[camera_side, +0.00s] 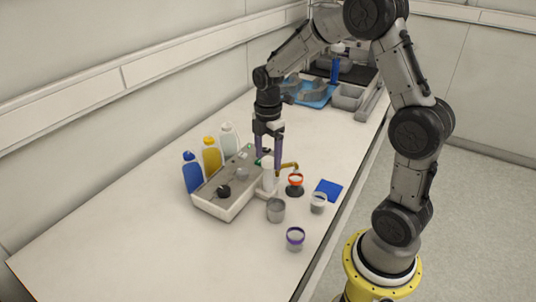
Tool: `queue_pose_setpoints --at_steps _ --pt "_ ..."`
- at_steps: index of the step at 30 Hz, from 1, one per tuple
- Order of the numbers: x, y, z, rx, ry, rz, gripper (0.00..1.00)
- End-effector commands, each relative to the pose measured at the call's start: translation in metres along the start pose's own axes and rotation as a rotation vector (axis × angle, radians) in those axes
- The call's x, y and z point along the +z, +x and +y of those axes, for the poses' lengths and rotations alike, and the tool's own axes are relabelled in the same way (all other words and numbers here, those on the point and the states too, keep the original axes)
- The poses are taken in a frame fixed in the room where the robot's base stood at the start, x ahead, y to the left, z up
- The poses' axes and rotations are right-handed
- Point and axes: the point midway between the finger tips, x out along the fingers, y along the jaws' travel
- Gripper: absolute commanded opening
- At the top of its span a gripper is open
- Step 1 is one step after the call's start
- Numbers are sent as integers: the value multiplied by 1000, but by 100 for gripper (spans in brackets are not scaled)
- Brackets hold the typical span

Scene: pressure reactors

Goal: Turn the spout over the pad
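A brass-coloured spout (288,166) sticks out to the right from a white upright post (270,182) at the right side of a pale box-shaped unit (229,203). Its bent end is above or near a dark vessel with an orange rim (295,184). A flat blue pad (329,189) lies on the table to the right, apart from the spout's end. My gripper (268,162) points down with its purple fingers spread apart, close above the post and the spout's base. I cannot tell whether a finger touches the spout. Nothing shows held.
A grey cup (276,210), a white-rimmed cup (319,202) and a purple-rimmed cup (295,238) stand near the spout. Blue (192,173), yellow (211,157) and white (229,142) bottles stand behind the unit. A blue tray (312,94) is at the back. The front-left table is clear.

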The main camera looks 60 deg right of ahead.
Motion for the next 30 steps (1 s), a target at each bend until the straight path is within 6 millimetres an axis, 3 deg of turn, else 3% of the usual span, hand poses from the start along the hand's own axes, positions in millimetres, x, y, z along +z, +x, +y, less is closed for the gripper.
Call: queue_pose_setpoints --at_steps 8,24,30 --pt "0 -8 0 1 1 0 77" --pt "0 -113 0 3 0 0 77" --pt "0 -134 0 1 0 0 77"
